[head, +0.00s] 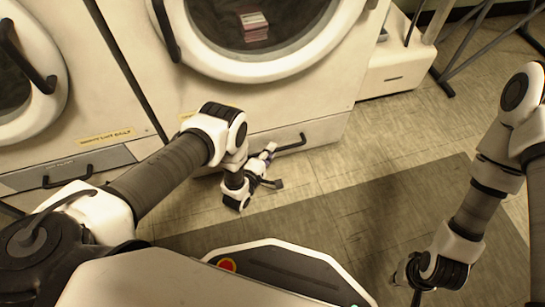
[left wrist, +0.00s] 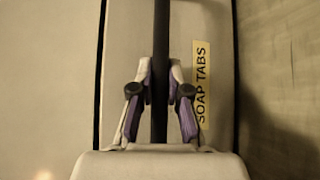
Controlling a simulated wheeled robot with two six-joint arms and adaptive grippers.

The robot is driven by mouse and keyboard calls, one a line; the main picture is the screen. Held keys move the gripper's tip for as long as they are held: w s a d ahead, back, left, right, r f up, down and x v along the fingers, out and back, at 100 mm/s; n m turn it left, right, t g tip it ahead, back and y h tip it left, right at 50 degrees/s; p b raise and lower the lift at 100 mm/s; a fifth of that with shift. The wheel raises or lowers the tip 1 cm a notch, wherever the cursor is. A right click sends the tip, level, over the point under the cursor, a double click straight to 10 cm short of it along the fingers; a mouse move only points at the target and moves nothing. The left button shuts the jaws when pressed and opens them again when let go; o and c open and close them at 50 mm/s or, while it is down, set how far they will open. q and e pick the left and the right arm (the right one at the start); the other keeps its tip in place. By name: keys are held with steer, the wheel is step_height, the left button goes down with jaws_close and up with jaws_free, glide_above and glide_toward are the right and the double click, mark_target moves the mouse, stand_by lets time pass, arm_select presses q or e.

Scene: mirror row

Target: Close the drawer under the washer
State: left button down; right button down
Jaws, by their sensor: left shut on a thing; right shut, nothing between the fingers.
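The washer (head: 290,104) with the big round door stands at top centre in the head view. Its low drawer (head: 325,131) runs along the bottom, with a dark bar handle (head: 293,144). My left gripper (head: 270,150) is at that handle. In the left wrist view the left gripper's fingers (left wrist: 160,68) are shut on the dark handle (left wrist: 161,25), one on each side, in front of the pale drawer front (left wrist: 124,40). A "SOAP TABS" label (left wrist: 202,85) is beside it. How far the drawer stands out is unclear. My right gripper (head: 415,294) is shut and empty, low at right.
A neighbouring machine (head: 75,100) at left has a grey drawer with a dark handle (head: 68,177). A white box-like unit (head: 400,70) and metal rack legs (head: 470,45) are at upper right.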

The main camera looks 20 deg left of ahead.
arm_select(q)
steer(key=c, duration=1.1)
jaws_free()
steer(key=shift+w+a, duration=0.2)
steer(key=shift+w, duration=0.05)
steer(key=shift+c, duration=0.2)
steer(key=shift+s, duration=0.15)
steer(key=v, duration=1.1)
steer(key=shift+s, duration=0.45)
